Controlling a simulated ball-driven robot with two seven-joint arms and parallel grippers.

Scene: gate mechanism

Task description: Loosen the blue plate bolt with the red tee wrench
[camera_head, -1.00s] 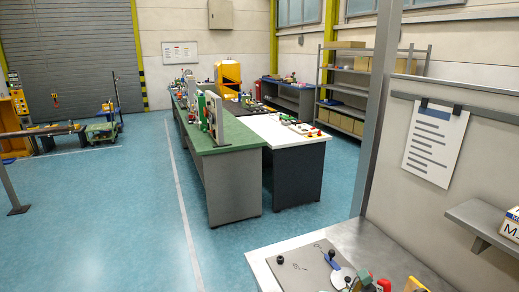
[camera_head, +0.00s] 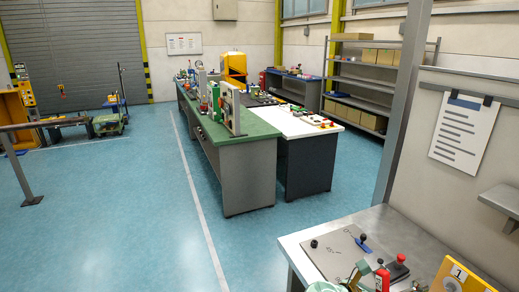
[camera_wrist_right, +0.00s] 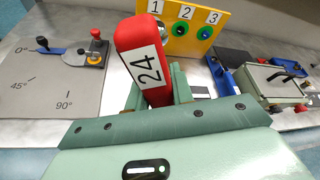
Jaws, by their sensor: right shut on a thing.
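My right gripper (camera_wrist_right: 158,84) is shut on a red block-shaped handle labelled 24 (camera_wrist_right: 140,45) in the right wrist view, and I take this to be the red tee wrench. The handle stands up between the green fingers. Its lower part is hidden by the gripper. A blue bracket (camera_wrist_right: 224,80) stands to the right of the handle, beyond the gripper. I cannot make out a bolt on it. In the head view a red piece (camera_head: 382,281) shows at the bottom edge; I cannot tell if it is the wrench. My left gripper is not in view.
A yellow panel numbered 1, 2, 3 (camera_wrist_right: 205,17) stands behind the handle. A grey angle plate (camera_wrist_right: 40,90) with a blue lever (camera_wrist_right: 52,50) lies left. A green-grey device (camera_wrist_right: 265,80) stands right. The metal bench (camera_head: 370,219) is bare towards its back.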

